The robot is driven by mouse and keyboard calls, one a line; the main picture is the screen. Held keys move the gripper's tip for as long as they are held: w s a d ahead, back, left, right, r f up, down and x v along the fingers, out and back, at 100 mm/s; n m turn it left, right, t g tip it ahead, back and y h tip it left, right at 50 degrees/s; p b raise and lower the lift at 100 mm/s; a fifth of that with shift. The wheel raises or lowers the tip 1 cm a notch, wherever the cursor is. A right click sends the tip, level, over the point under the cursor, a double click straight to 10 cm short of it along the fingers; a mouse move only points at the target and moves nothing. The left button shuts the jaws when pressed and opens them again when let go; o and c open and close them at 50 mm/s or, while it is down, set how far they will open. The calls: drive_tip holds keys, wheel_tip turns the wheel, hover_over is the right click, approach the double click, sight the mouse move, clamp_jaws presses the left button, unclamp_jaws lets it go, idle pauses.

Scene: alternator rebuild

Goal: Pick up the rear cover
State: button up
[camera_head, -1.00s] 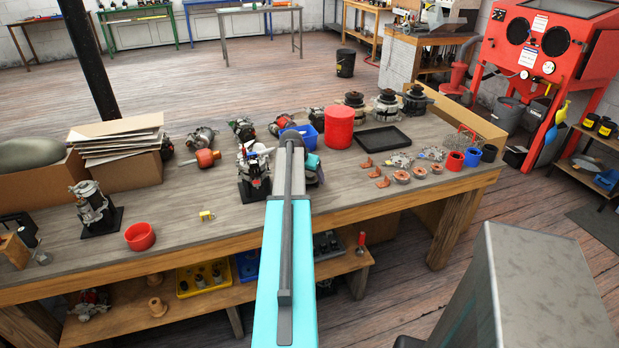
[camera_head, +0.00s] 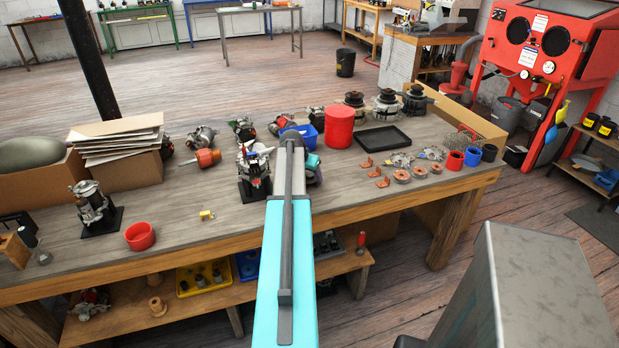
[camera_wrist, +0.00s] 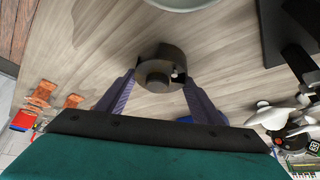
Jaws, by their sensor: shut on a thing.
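The rear cover (camera_wrist: 162,62) is a dark grey round part with a raised hub, in the middle of the wrist view. My gripper (camera_wrist: 159,82) has one purple-grey finger on each side of it and is shut on it. The pale wooden bench top lies behind the cover. I cannot tell whether the cover touches the bench or is held just above it. In the head view my turquoise arm reaches over the bench and hides the gripper and the cover.
An alternator assembly on a dark stand (camera_head: 252,172) is just left of my arm. A red canister (camera_head: 339,128), a black tray (camera_head: 384,138) and copper-coloured parts (camera_head: 382,182) lie to the right. A red bowl (camera_head: 140,236) is at the front left.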

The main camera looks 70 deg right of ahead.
sight(309, 174)
drive_tip(key=shift+r, duration=0.1)
drive_tip(key=shift+r+b, duration=1)
drive_tip(key=shift+r, duration=3.9)
drive_tip(key=shift+r, duration=0.1)
